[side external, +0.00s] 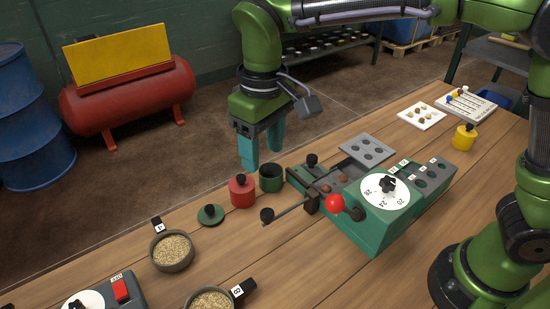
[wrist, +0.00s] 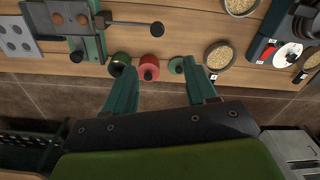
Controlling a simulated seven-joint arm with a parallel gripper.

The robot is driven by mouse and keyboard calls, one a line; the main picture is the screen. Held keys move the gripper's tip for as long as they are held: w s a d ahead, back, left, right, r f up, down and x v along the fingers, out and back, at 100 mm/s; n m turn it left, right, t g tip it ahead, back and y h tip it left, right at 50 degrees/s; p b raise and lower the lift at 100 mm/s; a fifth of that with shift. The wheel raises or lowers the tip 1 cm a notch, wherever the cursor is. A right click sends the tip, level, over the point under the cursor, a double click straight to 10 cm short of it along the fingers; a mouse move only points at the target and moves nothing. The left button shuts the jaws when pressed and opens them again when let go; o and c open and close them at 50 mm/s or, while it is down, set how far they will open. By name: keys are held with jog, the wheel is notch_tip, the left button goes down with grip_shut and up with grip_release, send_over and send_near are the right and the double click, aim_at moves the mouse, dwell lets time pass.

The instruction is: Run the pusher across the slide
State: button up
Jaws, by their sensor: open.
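The green machine (side external: 385,222) stands on the bench with a numbered dial, a red ball knob and a grey slide (side external: 350,170) holding brown balls. A green block with a black knob (side external: 311,160) sits at the slide's left end; it looks like the pusher. In the wrist view the black knob (wrist: 77,56) and slide (wrist: 68,6) are at upper left. A thin rod with a black end (side external: 267,215) sticks out from the machine's front. My gripper (side external: 261,158) is open and empty, pointing down above the bench's far edge, left of the black knob and apart from it.
A red lidded pot (side external: 242,192), an open green pot (side external: 271,178) and a green lid (side external: 210,214) lie near below my gripper. Grain bowls (side external: 172,252) are at front left. A grey holed plate (side external: 366,150) is beside the slide.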

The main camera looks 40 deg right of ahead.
aim_at(268, 212)
jog(key=f, duration=1.5)
jog(key=shift+d+f, duration=0.2)
jog(key=shift+f, duration=0.1)
jog(key=shift+c, duration=0.4)
grip_shut()
